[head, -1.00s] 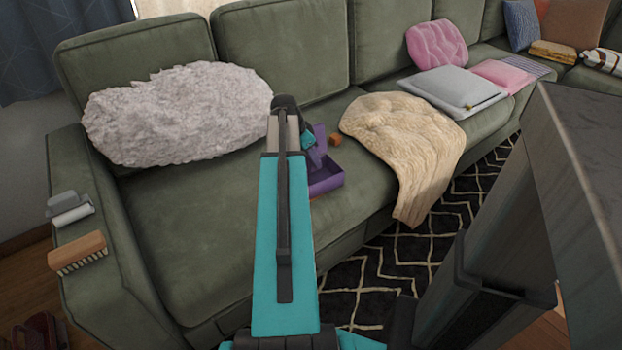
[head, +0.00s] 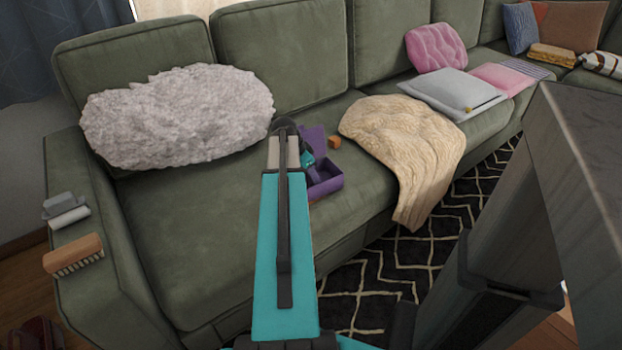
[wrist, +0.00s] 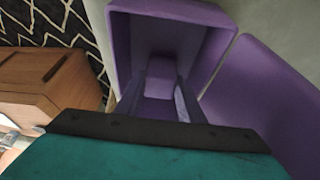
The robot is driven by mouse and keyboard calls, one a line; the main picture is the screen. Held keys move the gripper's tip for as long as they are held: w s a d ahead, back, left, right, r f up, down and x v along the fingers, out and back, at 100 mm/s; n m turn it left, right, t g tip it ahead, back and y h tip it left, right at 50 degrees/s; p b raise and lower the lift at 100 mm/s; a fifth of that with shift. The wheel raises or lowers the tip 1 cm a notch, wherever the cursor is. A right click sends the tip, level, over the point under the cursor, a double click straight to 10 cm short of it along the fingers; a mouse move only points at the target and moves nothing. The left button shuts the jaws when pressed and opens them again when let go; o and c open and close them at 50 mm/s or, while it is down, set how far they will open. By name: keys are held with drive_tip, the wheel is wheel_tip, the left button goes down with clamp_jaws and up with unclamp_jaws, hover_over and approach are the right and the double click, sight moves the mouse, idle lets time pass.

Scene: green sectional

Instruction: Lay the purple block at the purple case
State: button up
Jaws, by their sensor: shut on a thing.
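The purple case (head: 333,184) stands open on the green seat near its front edge, with its lid (head: 312,140) spread behind the tray. In the wrist view the case's open tray (wrist: 122,45) lies below, with the lid (wrist: 265,95) to the right. My gripper (wrist: 160,95) points down into the tray and is shut on the purple block (wrist: 160,78), which shows between the fingers. The block is within the tray's outline; I cannot tell if it touches the floor of the tray. In the head view my arm partly hides the case.
A small orange-brown cube (head: 334,142) sits behind the case. A cream throw (head: 405,150) lies to the right and a fluffy pale cushion (head: 175,115) to the left. A brush (head: 73,254) and a lint roller (head: 66,212) rest on the armrest.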

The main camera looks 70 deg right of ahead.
drive_tip(key=shift+f, duration=0.45)
drive_tip(key=shift+f, duration=0.1)
drive_tip(key=o, duration=1)
drive_tip(key=p+v, duration=0.2)
drive_tip(key=v, duration=1)
